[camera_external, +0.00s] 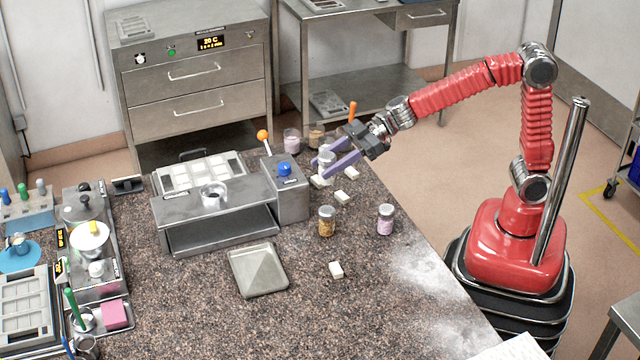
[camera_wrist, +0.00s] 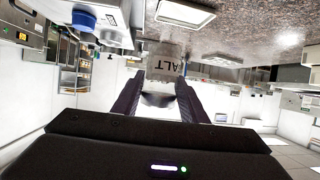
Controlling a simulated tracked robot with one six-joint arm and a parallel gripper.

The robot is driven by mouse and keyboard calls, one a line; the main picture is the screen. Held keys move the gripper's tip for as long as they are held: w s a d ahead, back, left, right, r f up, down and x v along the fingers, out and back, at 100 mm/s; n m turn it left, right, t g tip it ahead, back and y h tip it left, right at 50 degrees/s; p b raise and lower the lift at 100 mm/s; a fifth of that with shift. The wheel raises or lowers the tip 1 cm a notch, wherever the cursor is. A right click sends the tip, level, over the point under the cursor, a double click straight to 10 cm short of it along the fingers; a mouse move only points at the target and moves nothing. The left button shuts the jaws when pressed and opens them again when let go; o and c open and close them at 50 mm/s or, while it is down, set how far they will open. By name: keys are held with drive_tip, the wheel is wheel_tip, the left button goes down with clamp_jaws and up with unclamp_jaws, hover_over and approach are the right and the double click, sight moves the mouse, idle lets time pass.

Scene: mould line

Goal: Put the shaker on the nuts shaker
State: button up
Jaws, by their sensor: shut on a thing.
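My gripper (camera_external: 325,167), with purple fingers, is shut on a white shaker (camera_external: 326,161) near the back right of the counter. In the wrist view this shaker (camera_wrist: 168,70) sits between the fingers, and "ALT" shows on its label. A shaker with brown-orange, nut-like contents (camera_external: 326,222) stands upright on the counter, nearer the camera than my gripper. Its label is too small to read. A shaker with pink contents (camera_external: 386,219) stands upright to its right. The held shaker is apart from both.
White blocks (camera_external: 342,198) lie near and below my gripper; another (camera_external: 336,270) lies farther forward. Left of my gripper stands a steel machine (camera_external: 287,192) with a blue knob and orange-tipped lever. Jars of pink (camera_external: 291,142) and brown (camera_external: 316,136) contents stand behind. A steel tray (camera_external: 258,270) lies front left.

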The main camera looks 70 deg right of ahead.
sight(327, 183)
drive_tip(key=shift+f, duration=0.1)
idle(0.3)
drive_tip(key=shift+f, duration=3.05)
drive_tip(key=shift+f, duration=1.85)
drive_tip(key=shift+f, duration=0.15)
drive_tip(key=o, duration=1.1)
drive_tip(key=shift+s+d+r, duration=0.25)
drive_tip(key=shift+d+r, duration=0.1)
drive_tip(key=v, duration=1.1)
